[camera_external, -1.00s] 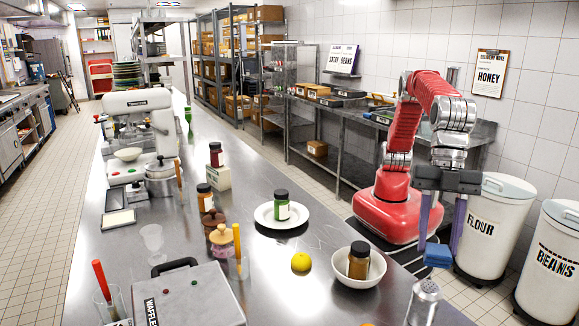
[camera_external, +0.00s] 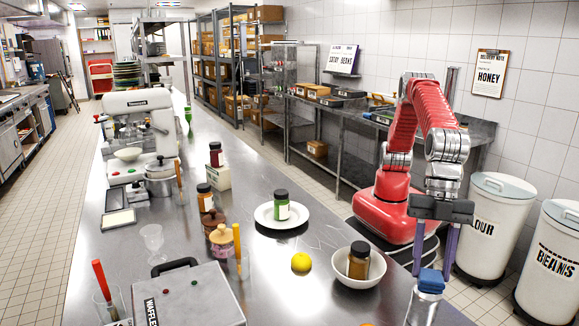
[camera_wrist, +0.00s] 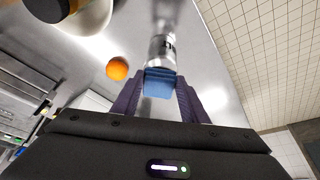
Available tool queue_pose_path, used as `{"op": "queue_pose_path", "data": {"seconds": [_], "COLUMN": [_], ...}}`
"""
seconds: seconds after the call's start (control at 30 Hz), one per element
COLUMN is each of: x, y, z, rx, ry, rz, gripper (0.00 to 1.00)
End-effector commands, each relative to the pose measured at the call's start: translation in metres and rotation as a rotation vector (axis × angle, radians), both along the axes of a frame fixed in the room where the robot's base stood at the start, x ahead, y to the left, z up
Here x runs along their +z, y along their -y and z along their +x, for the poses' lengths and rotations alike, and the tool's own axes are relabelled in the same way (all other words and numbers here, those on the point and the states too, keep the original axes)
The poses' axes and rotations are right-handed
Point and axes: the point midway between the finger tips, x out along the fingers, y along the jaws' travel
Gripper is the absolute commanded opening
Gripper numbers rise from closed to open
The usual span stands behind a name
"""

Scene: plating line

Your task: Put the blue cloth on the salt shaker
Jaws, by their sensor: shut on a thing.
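The blue cloth (camera_external: 431,281) is a small folded block between the fingers of my gripper (camera_external: 432,270). My gripper points down and is shut on it. The salt shaker (camera_external: 424,307) is a metal cylinder at the front right of the counter. In the external view the cloth covers the shaker's top; whether it touches cannot be told for sure. In the wrist view the cloth (camera_wrist: 159,83) sits between my fingertips (camera_wrist: 158,92), in front of the shaker (camera_wrist: 162,48), whose top is hidden behind it.
A white bowl (camera_external: 340,276) with a dark-capped jar (camera_external: 358,260) stands left of the shaker. A lemon (camera_external: 301,262) and a plate (camera_external: 262,220) with a green jar (camera_external: 281,205) lie further left. An orange (camera_wrist: 117,68) shows in the wrist view. The counter's right edge is close by.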

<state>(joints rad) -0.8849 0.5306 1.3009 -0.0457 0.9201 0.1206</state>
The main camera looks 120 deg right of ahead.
Motion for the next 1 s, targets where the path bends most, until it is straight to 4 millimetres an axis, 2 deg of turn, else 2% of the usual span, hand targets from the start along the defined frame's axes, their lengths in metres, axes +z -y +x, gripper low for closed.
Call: {"op": "queue_pose_path", "data": {"seconds": [0.3, 0.33, 0.57, 0.87, 1.0], "x": [-0.002, -0.002, -0.001, 0.0, 0.009], "y": [0.0, 0.0, 0.0, 0.0, 0.002], "z": [0.0, 0.0, 0.0, 0.0, -0.002], "rx": [0.0, 0.0, 0.0, 0.0, 0.0], "ry": [0.001, 0.001, 0.001, 0.001, 0.002], "rz": [0.001, 0.001, 0.001, 0.001, 0.002], "gripper": [0.18, 0.42, 0.58, 0.59, 0.59]}}
